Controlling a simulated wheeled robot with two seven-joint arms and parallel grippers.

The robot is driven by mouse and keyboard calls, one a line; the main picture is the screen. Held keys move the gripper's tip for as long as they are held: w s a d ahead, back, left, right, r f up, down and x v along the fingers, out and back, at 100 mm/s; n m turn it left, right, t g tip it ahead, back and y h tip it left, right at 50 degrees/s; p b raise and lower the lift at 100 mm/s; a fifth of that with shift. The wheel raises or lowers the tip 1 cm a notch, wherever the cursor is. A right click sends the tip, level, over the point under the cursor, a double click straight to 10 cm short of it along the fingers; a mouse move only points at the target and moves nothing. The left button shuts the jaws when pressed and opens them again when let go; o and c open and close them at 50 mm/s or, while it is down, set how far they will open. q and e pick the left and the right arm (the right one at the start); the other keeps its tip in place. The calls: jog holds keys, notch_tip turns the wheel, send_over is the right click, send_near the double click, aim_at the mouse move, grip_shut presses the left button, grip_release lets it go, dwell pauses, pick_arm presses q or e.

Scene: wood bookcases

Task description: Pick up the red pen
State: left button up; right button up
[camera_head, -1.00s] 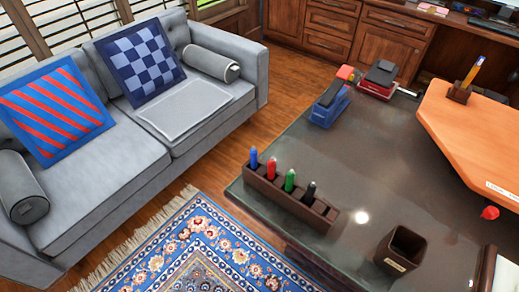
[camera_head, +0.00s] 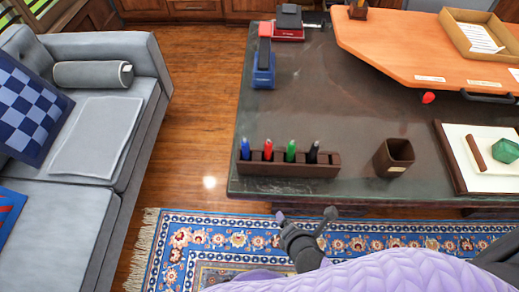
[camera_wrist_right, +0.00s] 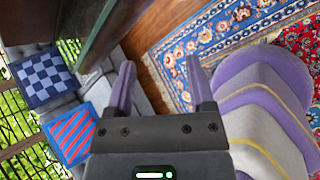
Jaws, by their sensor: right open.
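The red pen (camera_head: 268,149) stands upright in a dark brown pen holder (camera_head: 290,171) near the front left edge of the dark desk. A blue pen (camera_head: 245,149) is to its left, a green pen (camera_head: 291,151) and a black pen (camera_head: 313,152) to its right. My right gripper (camera_head: 305,215) is open and empty, below and to the right of the red pen in the picture, over the rug. In the right wrist view its two fingers (camera_wrist_right: 159,65) are apart with nothing between them. My left gripper is not in view.
A brown cup (camera_head: 395,157) stands right of the holder, and a tray (camera_head: 451,160) with a green object lies further right. A blue stapler-like item (camera_head: 264,66) sits at the back left. The desk top (camera_head: 330,95) behind the holder is clear. A grey sofa (camera_head: 85,215) is at left.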

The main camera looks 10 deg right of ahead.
aim_at(269, 153)
jog(key=w+a+r+n+t+p, duration=0.1)
jog(key=w+r+n+t, duration=0.15)
jog(key=r+n, duration=0.35)
jog(key=w+a+r+n+t, duration=0.1)
jog(key=w+r+n+t, duration=0.2)
jog(key=r, duration=0.5)
jog(key=shift+n+g, duration=0.25)
jog(key=shift+n, duration=0.35)
jog(key=b+x, duration=0.1)
jog(key=x, duration=0.2)
jog(key=b+x, duration=0.1)
jog(key=x, duration=0.7)
jog(key=shift+w+d+r+b, duration=0.2)
jog(key=shift+w+b, duration=0.1)
jog(key=shift+b, duration=0.1)
jog(key=shift+s+r, duration=0.1)
grip_shut()
